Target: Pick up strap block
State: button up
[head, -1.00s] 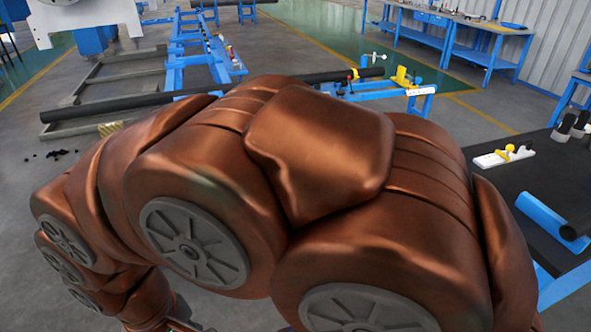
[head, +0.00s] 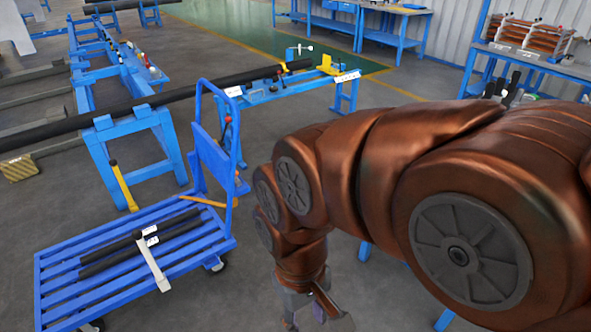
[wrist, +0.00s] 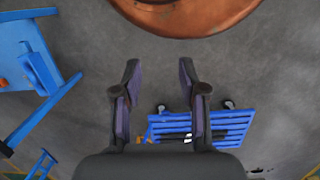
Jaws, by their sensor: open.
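I cannot tell which thing is the strap block. A yellow block (head: 326,63) sits on a blue stand (head: 282,90) beside the end of a long black pipe (head: 190,95). A striped yellowish block (head: 20,168) lies on the floor at far left. My gripper (wrist: 159,78) is open and empty, its two fingers apart above the grey floor. In the head view my gripper (head: 318,312) is at the bottom edge, right of the cart, partly cut off.
A blue cart (head: 60,265) carries black bars (head: 140,248) and a white-handled tool (head: 152,264); it also shows beyond my fingers in the wrist view (wrist: 235,122). A shelf (head: 535,62) with copper-coloured parts stands at right.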

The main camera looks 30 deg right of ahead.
aim_at(238, 183)
jog(key=z, duration=0.35)
jog(key=i, duration=0.5)
jog(key=z, duration=0.05)
jog(key=k, duration=0.45)
jog(key=z, duration=0.5)
jog(key=i, duration=0.5)
jog(key=u, duration=1.6)
